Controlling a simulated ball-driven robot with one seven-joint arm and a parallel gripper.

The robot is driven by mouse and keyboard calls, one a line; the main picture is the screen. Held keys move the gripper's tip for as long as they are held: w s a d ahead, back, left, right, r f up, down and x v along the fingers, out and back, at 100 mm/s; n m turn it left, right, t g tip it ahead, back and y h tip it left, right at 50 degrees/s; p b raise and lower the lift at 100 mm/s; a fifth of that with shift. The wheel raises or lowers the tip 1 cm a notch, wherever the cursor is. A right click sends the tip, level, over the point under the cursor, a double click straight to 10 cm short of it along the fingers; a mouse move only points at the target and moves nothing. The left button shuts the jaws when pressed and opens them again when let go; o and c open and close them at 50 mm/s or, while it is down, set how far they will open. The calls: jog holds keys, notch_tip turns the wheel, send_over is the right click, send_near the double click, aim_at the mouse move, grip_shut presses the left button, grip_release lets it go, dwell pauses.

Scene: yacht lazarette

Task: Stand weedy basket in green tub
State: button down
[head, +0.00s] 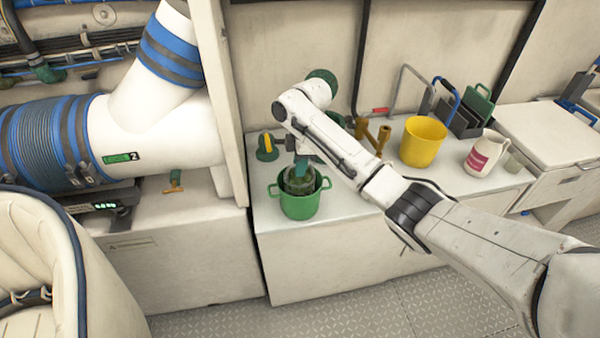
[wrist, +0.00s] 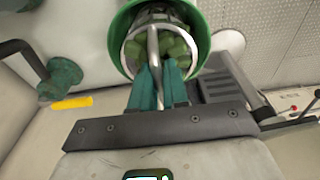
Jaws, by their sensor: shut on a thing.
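The green tub (head: 299,206) with two side handles stands near the front left of the white counter. The basket (head: 296,186), a round strainer with green weed in it, is within the tub's rim, with its top showing above it. In the wrist view the tub's green rim (wrist: 203,32) surrounds the basket (wrist: 130,50). My gripper (head: 302,167) points down over the tub. Its teal fingers (wrist: 160,76) are shut on the basket's upright metal handle. I cannot tell whether the basket touches the tub's floor.
A yellow bucket (head: 423,142), a white jug with a pink label (head: 484,155) and brass pipe fittings (head: 372,138) stand to the right. A green valve with a yellow lever (head: 266,147) is behind left. A large white hose (head: 150,130) fills the left. Counter right of the tub is partly hidden.

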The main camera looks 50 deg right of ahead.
jog(key=shift+f, duration=1.65)
jog(key=c, duration=1.1)
grip_release()
